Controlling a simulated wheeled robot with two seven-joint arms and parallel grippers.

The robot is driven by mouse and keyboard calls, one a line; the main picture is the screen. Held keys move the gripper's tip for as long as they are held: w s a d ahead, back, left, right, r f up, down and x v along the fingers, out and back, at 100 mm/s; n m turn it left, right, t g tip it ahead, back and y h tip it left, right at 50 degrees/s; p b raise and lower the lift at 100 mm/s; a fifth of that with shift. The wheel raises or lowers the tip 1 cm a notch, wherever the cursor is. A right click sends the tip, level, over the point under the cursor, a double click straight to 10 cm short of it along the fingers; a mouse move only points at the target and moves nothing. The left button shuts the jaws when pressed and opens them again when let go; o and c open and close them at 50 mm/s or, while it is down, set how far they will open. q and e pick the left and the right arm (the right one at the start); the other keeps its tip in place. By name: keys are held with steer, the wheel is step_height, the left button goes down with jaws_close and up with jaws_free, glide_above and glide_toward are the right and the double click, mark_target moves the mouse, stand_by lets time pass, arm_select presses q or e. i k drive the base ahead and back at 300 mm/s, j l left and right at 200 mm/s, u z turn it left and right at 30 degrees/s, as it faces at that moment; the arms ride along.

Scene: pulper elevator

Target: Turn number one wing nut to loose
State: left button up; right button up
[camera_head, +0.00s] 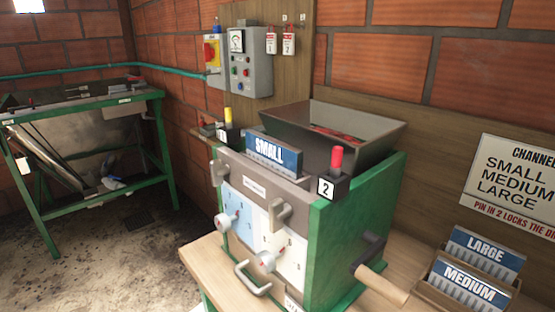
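A green and grey pulper (365,205) stands on a wooden bench. A grey wing nut (220,172) sticks out at the left of its front, below a block marked 1 (222,136) with a yellow pin (227,114). Another grey wing nut (279,212) is nearer the right edge of the front, left of a block marked 2 (325,188) with a red pin (337,158). No number shows on the wing nuts themselves, and I cannot tell how tight they are. Neither of my grippers is in view.
A crank (380,285) juts out right. LARGE (486,250) and MEDIUM (468,287) plates stand in a rack. A green-framed table (105,200) is left.

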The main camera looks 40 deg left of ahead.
mark_target(217, 171)
steer(key=u, duration=1.7)
steer(key=k+j, duration=0.05)
steer(key=k, duration=0.05)
